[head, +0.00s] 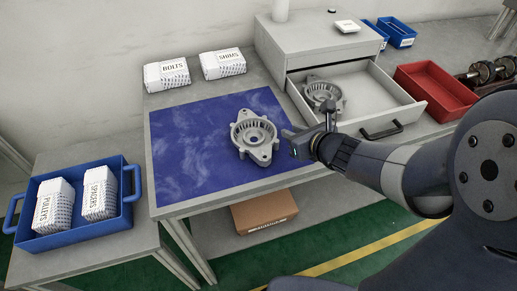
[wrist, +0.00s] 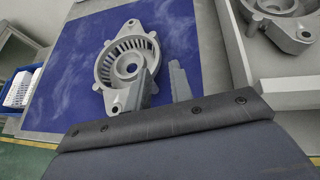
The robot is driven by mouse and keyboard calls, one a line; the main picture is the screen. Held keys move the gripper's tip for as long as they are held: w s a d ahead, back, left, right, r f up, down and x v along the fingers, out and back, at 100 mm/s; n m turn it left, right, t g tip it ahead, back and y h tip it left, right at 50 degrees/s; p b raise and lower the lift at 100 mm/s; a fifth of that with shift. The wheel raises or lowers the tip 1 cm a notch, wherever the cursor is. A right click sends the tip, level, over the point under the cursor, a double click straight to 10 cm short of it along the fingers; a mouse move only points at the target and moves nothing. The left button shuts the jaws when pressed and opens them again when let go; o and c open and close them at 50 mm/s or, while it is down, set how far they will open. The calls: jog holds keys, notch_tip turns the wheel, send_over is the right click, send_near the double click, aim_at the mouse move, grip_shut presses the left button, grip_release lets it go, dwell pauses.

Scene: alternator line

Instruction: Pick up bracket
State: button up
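One grey metal bracket (head: 255,138) with a round slotted centre and protruding ears lies on the blue mat (head: 185,145); it also shows in the wrist view (wrist: 127,62). A second, similar bracket (head: 322,93) lies in the open drawer and is partly cut off in the wrist view (wrist: 282,20). My gripper (head: 296,142) is just right of the bracket on the mat. In the wrist view its two fingers (wrist: 162,85) are apart with nothing between them. The left finger overlaps the bracket's lower right edge in that view; I cannot tell whether they touch.
The open drawer (head: 385,112) juts out right of the mat. White boxes marked bolts (head: 166,74) and shims (head: 222,64) stand behind the mat. A blue tote (head: 75,235) holds boxes at left. A red bin (head: 432,90) stands at right. The mat's left part is clear.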

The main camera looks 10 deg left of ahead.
aim_at(272, 124)
jog(key=shift+s+f, duration=0.1)
jog(key=shift+f, duration=0.05)
jog(key=x, duration=1)
jog(key=shift+a+f, duration=0.15)
jog(key=shift+a, duration=0.35)
jog(key=shift+c, duration=0.4)
grip_shut()
